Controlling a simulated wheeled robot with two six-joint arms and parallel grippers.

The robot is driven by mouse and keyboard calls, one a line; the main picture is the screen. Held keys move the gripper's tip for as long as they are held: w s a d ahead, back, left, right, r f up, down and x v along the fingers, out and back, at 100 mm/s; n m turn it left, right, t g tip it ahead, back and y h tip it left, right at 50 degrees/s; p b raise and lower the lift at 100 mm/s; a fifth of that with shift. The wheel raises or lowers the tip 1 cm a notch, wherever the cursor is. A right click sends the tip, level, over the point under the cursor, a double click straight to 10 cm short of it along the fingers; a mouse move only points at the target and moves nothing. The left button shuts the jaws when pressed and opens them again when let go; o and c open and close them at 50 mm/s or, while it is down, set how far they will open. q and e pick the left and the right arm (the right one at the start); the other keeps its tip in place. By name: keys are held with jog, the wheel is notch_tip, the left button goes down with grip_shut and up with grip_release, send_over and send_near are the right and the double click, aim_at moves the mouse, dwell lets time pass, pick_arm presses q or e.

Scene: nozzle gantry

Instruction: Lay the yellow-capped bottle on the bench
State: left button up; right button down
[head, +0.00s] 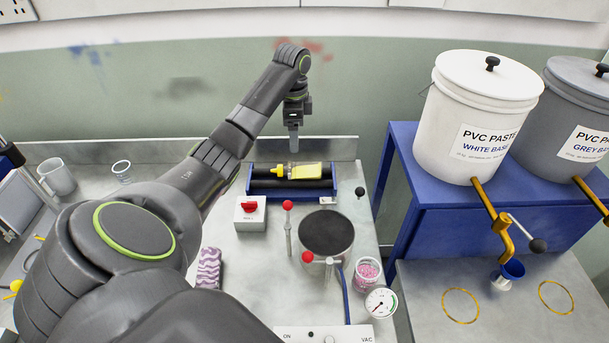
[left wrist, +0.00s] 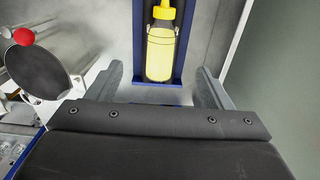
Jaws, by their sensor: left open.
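The yellow-capped bottle (head: 304,171) has a pale yellow body and lies on its side on dark rollers in a blue-framed cradle (head: 249,187) on the bench (head: 226,244). Its cap points left in the head view. In the left wrist view the bottle (left wrist: 160,52) lies between and beyond the fingers, cap at the top. My left gripper (head: 293,143) points down above and behind the cradle; in the left wrist view (left wrist: 160,88) its fingers are spread, with nothing between them. My right gripper is not seen.
A red-switch box (head: 250,214), red-knobbed levers (head: 288,207), a round dark-topped pot (head: 326,235), a pink jar (head: 367,272) and a gauge (head: 381,302) stand in front of the cradle. A blue stand (head: 405,165) with paste buckets (head: 474,118) rises at right. A back ledge runs behind.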

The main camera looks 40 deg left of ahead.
pick_arm(q)
jog(key=b, duration=0.4)
send_over(296, 164)
notch_tip(296, 164, down, 6)
jog(key=shift+s+r, duration=0.15)
jog(key=shift+f+p, duration=0.8)
jog(key=shift+f, duration=0.05)
jog(key=shift+w+f+p, duration=0.15)
jog(key=shift+f+p, duration=0.25)
jog(key=shift+f, duration=1)
jog(key=shift+w+f+p, duration=0.1)
jog(key=shift+f+p, duration=0.25)
jog(key=shift+f, duration=1)
jog(key=shift+r, duration=0.1)
jog(key=c, duration=1.2)
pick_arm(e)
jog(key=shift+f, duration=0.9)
